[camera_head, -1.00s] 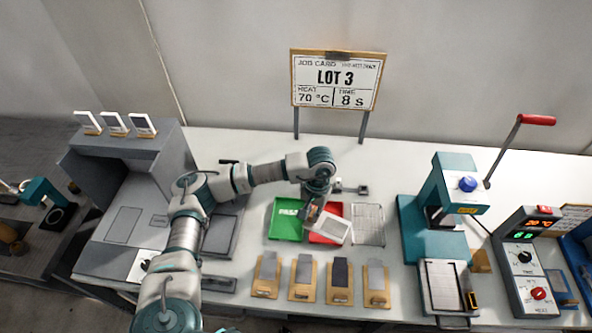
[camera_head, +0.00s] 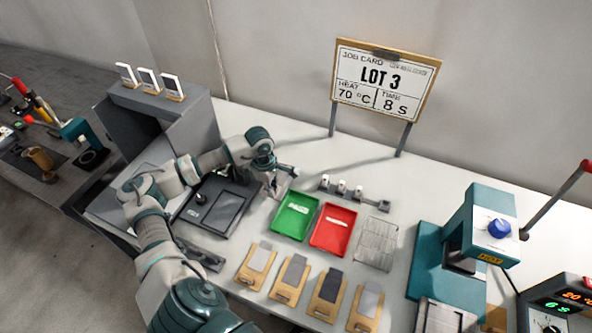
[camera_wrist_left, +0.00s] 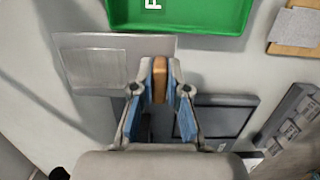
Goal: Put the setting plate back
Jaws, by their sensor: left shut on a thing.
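The setting plate (camera_wrist_left: 145,45) is a flat grey plate with a lighter square patch and a tan handle (camera_wrist_left: 160,80). My left gripper (camera_wrist_left: 160,90) is shut on that handle in the wrist view. In the head view my left gripper (camera_head: 273,188) is between the dark grey fixture (camera_head: 238,222) and the green tray (camera_head: 295,216), above the table; the plate is hard to make out there. The fixture, with a framed recess, lies left of the gripper and also shows partly in the wrist view (camera_wrist_left: 215,118). My right gripper is not in view.
A red tray (camera_head: 332,230) and wire rack (camera_head: 377,243) lie right of the green tray. Several tan boards with grey swatches (camera_head: 328,286) line the front. A small peg rail (camera_head: 355,193) lies behind. A teal press (camera_head: 480,240) stands right, a grey box (camera_head: 185,120) left.

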